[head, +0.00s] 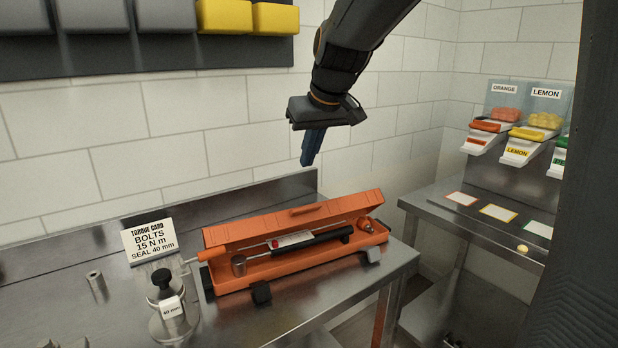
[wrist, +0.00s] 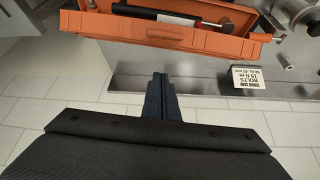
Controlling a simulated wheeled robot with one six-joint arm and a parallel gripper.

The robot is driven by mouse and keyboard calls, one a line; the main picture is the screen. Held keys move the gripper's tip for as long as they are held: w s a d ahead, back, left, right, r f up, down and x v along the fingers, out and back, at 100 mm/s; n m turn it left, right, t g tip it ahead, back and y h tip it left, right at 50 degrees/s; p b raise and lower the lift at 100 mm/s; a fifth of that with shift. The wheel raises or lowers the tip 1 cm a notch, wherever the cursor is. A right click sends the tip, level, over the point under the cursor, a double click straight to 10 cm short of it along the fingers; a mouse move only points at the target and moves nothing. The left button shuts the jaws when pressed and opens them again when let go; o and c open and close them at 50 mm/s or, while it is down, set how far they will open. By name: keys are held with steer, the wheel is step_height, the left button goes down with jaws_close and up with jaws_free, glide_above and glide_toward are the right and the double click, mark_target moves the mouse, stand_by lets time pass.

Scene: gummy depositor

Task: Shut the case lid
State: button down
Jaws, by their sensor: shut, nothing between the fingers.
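An orange case (head: 284,268) lies on the steel bench with its lid (head: 295,214) raised open along the back edge, on the wall side. A torque wrench (head: 310,240) with a black handle lies inside the case.
A torque card (head: 149,238) stands left of the case, near a metal weight-like piece (head: 172,312) with a black knob. A low steel backsplash (head: 255,198) runs behind the case. Another counter (head: 470,222) with candy bins stands at right. The air above the case is clear.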

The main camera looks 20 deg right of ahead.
steer(key=p, duration=0.2)
glide_above(300, 220)
steer(key=w+d, duration=0.1)
steer(key=w, duration=0.3)
steer(key=f, duration=0.8)
steer(key=shift+d+f, duration=0.1)
steer(key=shift+d, duration=0.1)
steer(key=s+f, duration=0.2)
steer(key=shift+s+d+f+p, duration=0.15)
steer(key=shift+s+d+p, duration=0.05)
steer(key=shift+s+p, duration=0.2)
steer(key=shift+s+f, duration=0.1)
steer(key=shift+f, duration=0.05)
